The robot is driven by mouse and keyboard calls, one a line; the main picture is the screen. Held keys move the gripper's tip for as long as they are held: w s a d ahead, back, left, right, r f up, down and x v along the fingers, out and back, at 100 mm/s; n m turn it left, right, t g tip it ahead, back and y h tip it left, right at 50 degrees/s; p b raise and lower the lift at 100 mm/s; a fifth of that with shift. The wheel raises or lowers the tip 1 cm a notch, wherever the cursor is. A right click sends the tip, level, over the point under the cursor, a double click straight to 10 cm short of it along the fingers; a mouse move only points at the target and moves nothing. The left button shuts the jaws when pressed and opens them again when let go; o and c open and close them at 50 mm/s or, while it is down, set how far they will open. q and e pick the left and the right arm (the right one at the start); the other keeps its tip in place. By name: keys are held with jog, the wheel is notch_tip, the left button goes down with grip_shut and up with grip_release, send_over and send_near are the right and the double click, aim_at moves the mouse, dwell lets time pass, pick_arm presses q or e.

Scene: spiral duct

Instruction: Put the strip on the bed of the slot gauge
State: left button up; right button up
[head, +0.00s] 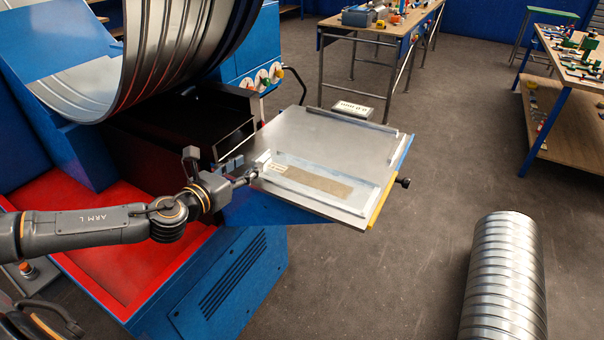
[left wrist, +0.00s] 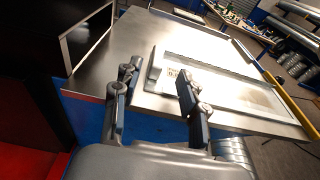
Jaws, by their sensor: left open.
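The slot gauge (head: 347,208) is a pale, shallow-rimmed frame lying on a grey metal table, with an upright pale block at its left end. A long brown-grey band (head: 325,183) lies inside its frame, with a small marked label at its left end. I cannot tell whether this band is the loose strip or the gauge's own surface. The gauge also shows in the left wrist view (left wrist: 210,70). My left gripper (head: 252,174) is at the gauge's left end, beside the block. My right gripper is out of view.
The metal table (head: 300,128) has a raised bar along its right edge and a dark knob beyond. A large spiral duct (head: 170,50) hangs over the blue machine at upper left. Workbenches are behind; the table's back half is clear.

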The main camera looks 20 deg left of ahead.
aim_at(257, 157)
pick_arm(q)
jog(key=shift+w, duration=0.35)
jog(key=w+p, duration=0.3)
jog(key=w, duration=0.1)
jog(key=shift+f, duration=0.2)
jog(key=shift+w+f, duration=0.2)
jog(key=shift+w, duration=0.2)
grip_shut()
